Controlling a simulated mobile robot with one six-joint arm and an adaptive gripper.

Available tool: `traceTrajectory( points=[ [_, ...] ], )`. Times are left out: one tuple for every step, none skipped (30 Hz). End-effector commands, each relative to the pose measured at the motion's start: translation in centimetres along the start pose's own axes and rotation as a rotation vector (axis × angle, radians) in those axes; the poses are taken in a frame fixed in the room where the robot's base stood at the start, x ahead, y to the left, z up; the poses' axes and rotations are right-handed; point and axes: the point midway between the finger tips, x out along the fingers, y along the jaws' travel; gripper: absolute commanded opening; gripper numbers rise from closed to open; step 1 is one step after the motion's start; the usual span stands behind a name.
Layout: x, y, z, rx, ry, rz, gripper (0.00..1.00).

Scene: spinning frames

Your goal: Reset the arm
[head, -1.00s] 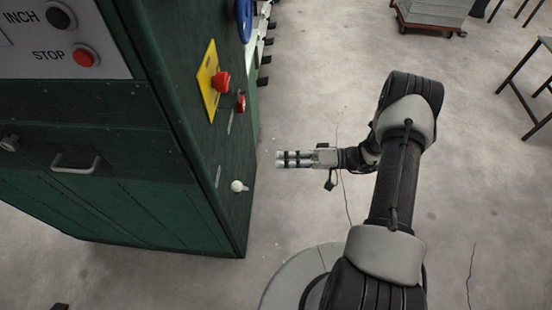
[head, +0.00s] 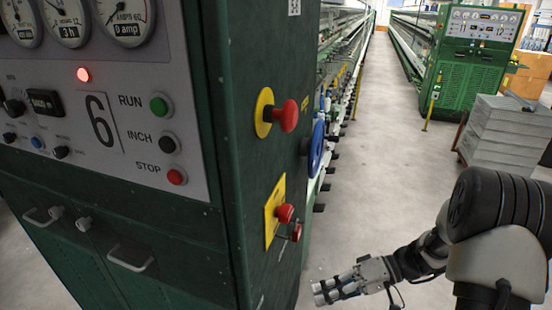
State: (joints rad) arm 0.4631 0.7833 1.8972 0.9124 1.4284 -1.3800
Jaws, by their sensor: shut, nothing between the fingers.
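My gripper (head: 328,289) is at the lower middle of the head view, at the end of my arm, which comes in from the lower right. Its fingers are together with nothing between them. It points left toward the side of the green machine (head: 215,130) and appears apart from it.
The machine's front panel (head: 90,140) carries gauges, a lit red lamp and RUN, INCH and STOP buttons. Red knobs (head: 289,115) and a blue wheel (head: 317,145) stick out of its side. Grey stacked crates (head: 500,135) stand at right. The aisle floor (head: 385,110) is clear.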

Motion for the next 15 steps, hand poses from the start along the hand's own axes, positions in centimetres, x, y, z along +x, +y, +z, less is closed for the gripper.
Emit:
traceTrajectory(
  points=[
    [-0.1, -2.1, 0.4, 0.004, -0.048, 0.061, 0.0],
    [-0.2, -3.1, 0.8, 0.014, -0.074, 0.095, 0.0],
    [-0.3, -4.3, 1.4, 0.027, -0.105, 0.145, 0.0],
    [-0.4, -5.2, 1.8, 0.035, -0.126, 0.182, 0.0],
    [-0.5, -6.0, 2.3, 0.045, -0.143, 0.221, 0.0],
    [-0.6, -7.1, 2.9, 0.055, -0.165, 0.274, 0.0],
    [-0.7, -7.8, 3.4, 0.062, -0.176, 0.316, 0.0],
    [-0.9, -8.6, 3.9, 0.069, -0.187, 0.357, 0.0],
    [-1.1, -9.5, 4.6, 0.076, -0.197, 0.414, 0.0],
    [-1.2, -10.2, 5.1, 0.081, -0.201, 0.455, 0.0],
    [-1.4, -10.8, 5.7, 0.084, -0.203, 0.499, 0.0],
    [-1.7, -11.6, 6.4, 0.089, -0.202, 0.555, 0.0],
    [-1.9, -12.2, 6.9, 0.091, -0.197, 0.598, 0.0],
    [-2.1, -12.7, 7.4, 0.094, -0.191, 0.639, 0.0],
    [-2.5, -13.4, 8.1, 0.094, -0.178, 0.695, 0.0]
  ],
)
